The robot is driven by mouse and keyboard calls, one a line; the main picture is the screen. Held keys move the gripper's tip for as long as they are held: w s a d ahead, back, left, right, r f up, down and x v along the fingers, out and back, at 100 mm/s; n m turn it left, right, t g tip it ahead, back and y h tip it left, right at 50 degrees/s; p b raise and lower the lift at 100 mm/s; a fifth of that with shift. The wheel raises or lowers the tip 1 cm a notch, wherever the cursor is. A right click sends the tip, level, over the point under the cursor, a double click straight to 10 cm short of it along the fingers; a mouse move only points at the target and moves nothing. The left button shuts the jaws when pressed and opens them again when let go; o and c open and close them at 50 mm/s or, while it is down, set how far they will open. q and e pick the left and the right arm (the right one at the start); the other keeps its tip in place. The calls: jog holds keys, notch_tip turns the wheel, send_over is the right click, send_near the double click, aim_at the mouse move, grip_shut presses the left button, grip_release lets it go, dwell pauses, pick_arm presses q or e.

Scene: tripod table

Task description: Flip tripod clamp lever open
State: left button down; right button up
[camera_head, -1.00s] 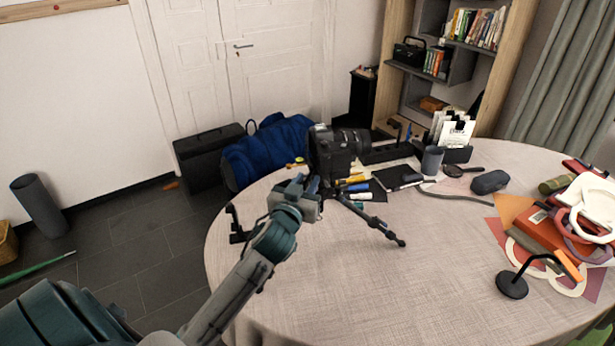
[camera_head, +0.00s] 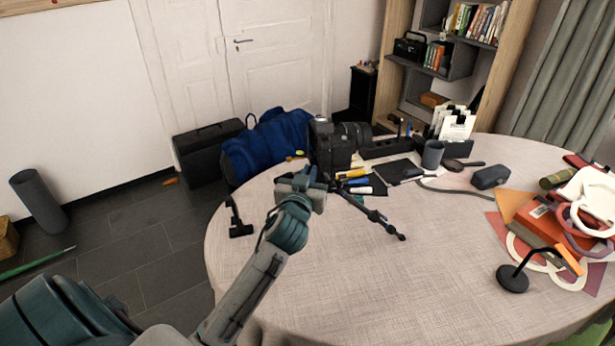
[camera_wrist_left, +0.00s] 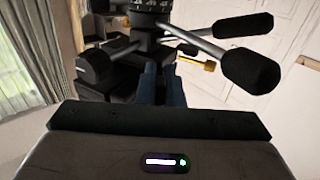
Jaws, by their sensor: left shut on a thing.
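The black tripod (camera_head: 378,217) stands on the round table with a black camera (camera_head: 335,150) on top. My left gripper (camera_head: 316,180) is at the tripod's head, just below the camera, and partly covers it. In the left wrist view its blue fingers (camera_wrist_left: 160,86) are close together at the black tripod head, shut on a small part there, seemingly the clamp lever; the held part is mostly hidden. Two black handles with padded ends (camera_wrist_left: 249,68) stick out to the right, and a small gold-coloured part (camera_wrist_left: 205,65) shows beyond the fingers. My right gripper is not in view.
The table (camera_head: 330,275) is bare at its front middle.

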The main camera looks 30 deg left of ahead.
pick_arm(q)
jog(key=n+y+b, duration=0.1)
jog(key=n+g+y+b, duration=0.1)
jog(key=y, duration=0.1)
jog(key=d+n+g+y+b, duration=0.1)
jog(key=shift+w+b, duration=0.25)
jog(key=shift+b, duration=0.1)
jog(key=c, duration=1.6)
grip_release()
jog(key=shift+o, duration=0.2)
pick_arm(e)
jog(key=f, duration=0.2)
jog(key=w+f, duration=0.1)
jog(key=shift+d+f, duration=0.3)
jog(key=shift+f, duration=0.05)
